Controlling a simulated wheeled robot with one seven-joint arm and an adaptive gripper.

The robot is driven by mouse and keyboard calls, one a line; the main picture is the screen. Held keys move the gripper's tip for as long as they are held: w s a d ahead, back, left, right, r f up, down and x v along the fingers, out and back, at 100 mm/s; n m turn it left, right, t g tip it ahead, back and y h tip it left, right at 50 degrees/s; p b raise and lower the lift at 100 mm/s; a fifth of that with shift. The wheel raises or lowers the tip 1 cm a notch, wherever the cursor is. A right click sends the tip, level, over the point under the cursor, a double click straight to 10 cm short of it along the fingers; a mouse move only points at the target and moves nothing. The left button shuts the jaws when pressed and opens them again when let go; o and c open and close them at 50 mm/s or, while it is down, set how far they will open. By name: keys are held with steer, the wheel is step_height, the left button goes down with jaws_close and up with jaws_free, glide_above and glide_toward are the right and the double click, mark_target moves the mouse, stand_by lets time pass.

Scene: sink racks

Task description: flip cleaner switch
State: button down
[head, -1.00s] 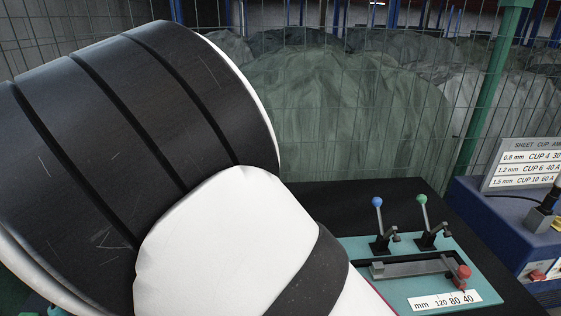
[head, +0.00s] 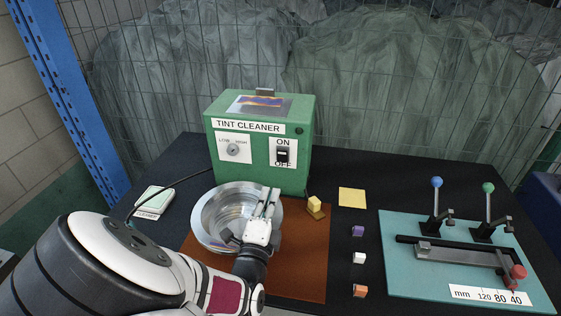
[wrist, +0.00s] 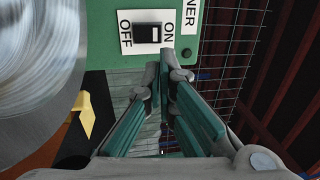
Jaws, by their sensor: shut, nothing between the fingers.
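The green tint cleaner box (head: 219,118) stands at the back of the black table. Its black switch (head: 282,155) sits on a white plate between the words ON above and OFF below. The switch (wrist: 148,33) also shows near the top of the wrist view, with OFF on its left and ON on its right. I cannot tell which way it is set. My gripper (head: 270,195) is shut and empty, in front of the box and below the switch. In the wrist view my gripper's fingertips (wrist: 166,58) meet just below the switch in the picture and appear apart from it.
A shiny metal bowl (head: 205,226) stands left of my gripper on a brown mat (head: 308,270). A teal lever board (head: 400,275) is at the right. A wire fence (head: 350,110) runs behind the table.

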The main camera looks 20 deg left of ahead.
mark_target(282, 151)
steer(key=b+x, duration=0.7)
steer(key=x, duration=0.6)
steer(key=shift+w+b, duration=0.35)
steer(key=shift+b, duration=0.05)
steer(key=shift+w, duration=0.15)
steer(key=shift+r, duration=0.1)
steer(key=shift+w+r+h+p, duration=0.2)
steer(key=shift+r+h+p, duration=0.1)
steer(key=shift+p, duration=0.35)
steer(key=shift+a+f+g, duration=0.1)
steer(key=shift+g, duration=0.3)
steer(key=shift+w+f, duration=0.15)
